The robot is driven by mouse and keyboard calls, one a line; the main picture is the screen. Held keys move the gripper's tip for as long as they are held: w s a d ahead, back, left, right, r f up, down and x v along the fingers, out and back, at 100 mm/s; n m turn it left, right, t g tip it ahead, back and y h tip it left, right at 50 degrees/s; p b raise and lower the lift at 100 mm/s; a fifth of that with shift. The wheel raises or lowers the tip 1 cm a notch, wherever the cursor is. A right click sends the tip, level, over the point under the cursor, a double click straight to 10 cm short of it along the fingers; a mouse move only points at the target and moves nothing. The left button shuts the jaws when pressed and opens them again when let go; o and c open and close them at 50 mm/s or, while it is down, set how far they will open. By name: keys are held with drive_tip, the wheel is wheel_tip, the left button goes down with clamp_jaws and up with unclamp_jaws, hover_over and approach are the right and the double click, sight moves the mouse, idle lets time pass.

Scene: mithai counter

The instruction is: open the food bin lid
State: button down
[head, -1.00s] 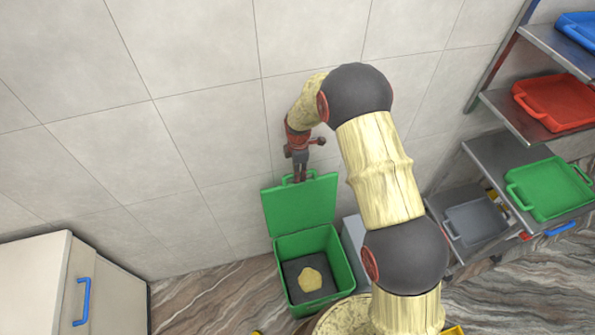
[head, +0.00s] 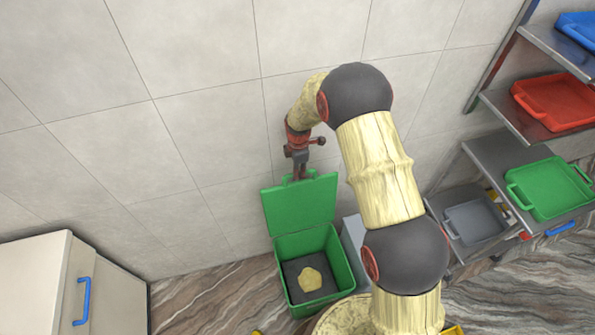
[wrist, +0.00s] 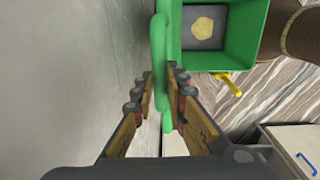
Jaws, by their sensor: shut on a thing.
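The green food bin (head: 342,262) stands on the floor by the tiled wall. Its green lid (head: 300,207) is raised, roughly upright at the bin's wall side. The bin's dark inside shows, with a pale yellowish piece (head: 310,280) lying in it. My gripper (head: 299,176) is at the lid's top edge, shut on its handle. In the wrist view the fingers (wrist: 163,88) sit on both sides of the green handle (wrist: 158,60), and the open bin (wrist: 240,40) shows beyond. The lid's hinge is not clearly visible.
A white cabinet (head: 30,290) with a blue handle stands at the left. Metal shelves at the right hold red (head: 560,103), green (head: 550,188) and grey (head: 475,222) trays. The wall is close behind the lid.

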idle(0.4)
drive_tip(key=s+d+t+b, duration=0.1)
drive_tip(key=s, duration=0.7)
drive_tip(key=shift+d, duration=0.35)
drive_tip(key=shift+s+r, duration=0.1)
drive_tip(key=c, duration=1.8)
unclamp_jaws()
drive_tip(key=shift+r, duration=0.1)
wheel_tip(320, 180, up, 12)
drive_tip(key=s, duration=0.1)
drive_tip(key=shift+s+d, duration=0.15)
drive_tip(key=shift+s, duration=0.2)
